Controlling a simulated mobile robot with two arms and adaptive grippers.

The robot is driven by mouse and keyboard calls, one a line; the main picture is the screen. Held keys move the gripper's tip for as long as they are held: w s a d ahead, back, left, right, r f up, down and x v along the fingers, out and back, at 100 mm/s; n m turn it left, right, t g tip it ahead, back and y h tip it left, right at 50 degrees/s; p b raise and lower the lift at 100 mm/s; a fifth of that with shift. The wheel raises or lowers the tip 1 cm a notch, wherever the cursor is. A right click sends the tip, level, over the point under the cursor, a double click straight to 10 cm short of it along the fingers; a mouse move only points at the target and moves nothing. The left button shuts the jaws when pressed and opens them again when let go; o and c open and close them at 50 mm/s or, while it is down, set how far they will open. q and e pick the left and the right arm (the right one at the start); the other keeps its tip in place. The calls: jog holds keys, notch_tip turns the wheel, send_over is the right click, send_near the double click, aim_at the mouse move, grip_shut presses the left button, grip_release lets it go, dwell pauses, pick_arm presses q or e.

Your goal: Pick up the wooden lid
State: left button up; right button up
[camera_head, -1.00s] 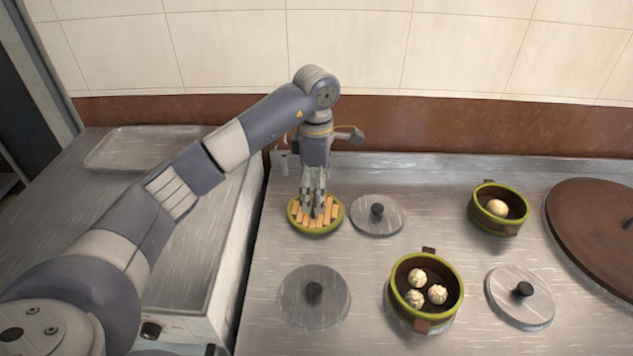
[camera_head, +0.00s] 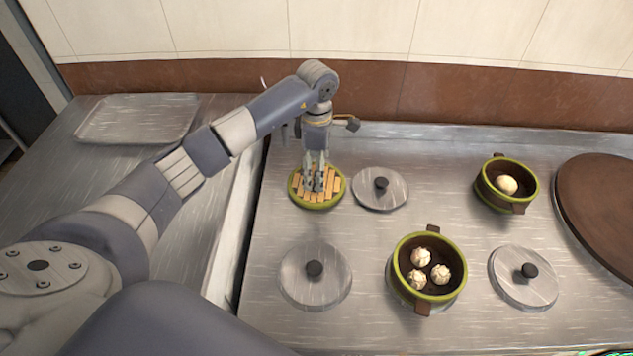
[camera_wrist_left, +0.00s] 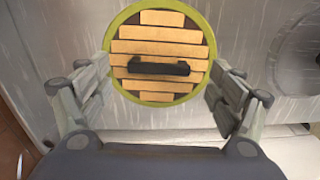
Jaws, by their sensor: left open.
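The wooden lid (camera_head: 330,197) is round, with light slats and a green rim, and lies on the steel stove top at the back left. In the left wrist view the lid (camera_wrist_left: 160,87) shows a dark bar handle (camera_wrist_left: 158,68) across its middle. My left gripper (camera_head: 316,186) points down over the lid. Its fingers (camera_wrist_left: 160,85) are spread wide on either side of the handle in the left wrist view, with nothing between them held. I cannot tell whether the fingertips touch the lid. My right gripper is not in view.
Metal lids with black knobs lie at the lid's right (camera_head: 395,190), in front (camera_head: 315,289) and at the right (camera_head: 524,290). A green-rimmed steamer (camera_head: 460,270) holds three buns; another (camera_head: 484,187) holds one. A large brown disc (camera_head: 598,210) lies far right; a steel tray (camera_head: 92,137) lies left.

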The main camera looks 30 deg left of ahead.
pick_arm(q)
jog(key=shift+f, duration=1.25)
jog(key=c, duration=1.2)
jog(key=shift+o, duration=0.2)
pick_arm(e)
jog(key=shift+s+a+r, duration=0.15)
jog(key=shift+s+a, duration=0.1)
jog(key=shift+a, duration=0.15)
pick_arm(q)
jog(key=shift+r, duration=0.1)
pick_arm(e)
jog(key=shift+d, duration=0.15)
